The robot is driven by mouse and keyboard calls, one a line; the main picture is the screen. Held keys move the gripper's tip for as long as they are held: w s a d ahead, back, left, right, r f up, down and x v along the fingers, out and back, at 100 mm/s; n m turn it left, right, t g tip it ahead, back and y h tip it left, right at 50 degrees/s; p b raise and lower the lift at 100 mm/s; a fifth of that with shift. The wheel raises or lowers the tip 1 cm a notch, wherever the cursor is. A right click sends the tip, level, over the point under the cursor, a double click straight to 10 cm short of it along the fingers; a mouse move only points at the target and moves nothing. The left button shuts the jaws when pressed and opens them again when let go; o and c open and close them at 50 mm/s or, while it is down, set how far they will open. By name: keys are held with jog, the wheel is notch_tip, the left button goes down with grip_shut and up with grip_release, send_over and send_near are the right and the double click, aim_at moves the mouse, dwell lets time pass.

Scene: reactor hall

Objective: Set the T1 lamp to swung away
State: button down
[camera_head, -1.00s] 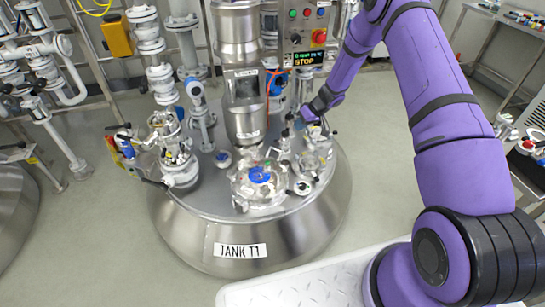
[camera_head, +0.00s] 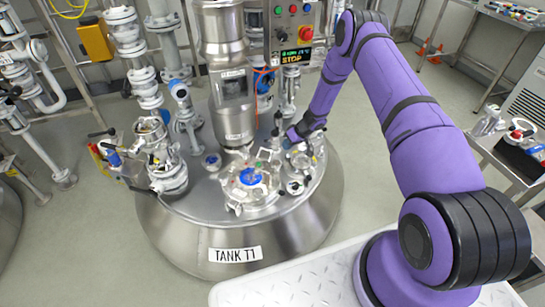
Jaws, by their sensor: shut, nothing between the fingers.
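The steel tank labelled TANK T1 (camera_head: 160,218) stands in the middle of the head view, with crowded fittings on its lid. My purple arm reaches over from the right. My gripper (camera_head: 289,135) is at the lid's right rear part, shut and empty, among small fittings right of the central steel column. The T1 lamp is not clearly told apart; it may be one of the small fittings beside my gripper (camera_head: 279,122). Whether my gripper touches it cannot be told. A round sight glass with a blue centre (camera_head: 250,177) is on the lid in front.
A control box (camera_head: 291,35) showing STOP stands behind the lid. A steel column (camera_head: 233,100) rises left of my gripper. Valves and pipes (camera_head: 162,160) crowd the lid's left side. A side table (camera_head: 500,150) with tools stands at right. Floor between is clear.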

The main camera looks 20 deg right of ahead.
aim_at(263, 170)
jog(key=w+a+f, duration=0.1)
jog(key=a+f, duration=0.7)
jog(key=shift+a+f, duration=0.35)
jog(key=shift+a, duration=0.05)
jog(key=shift+w, duration=0.1)
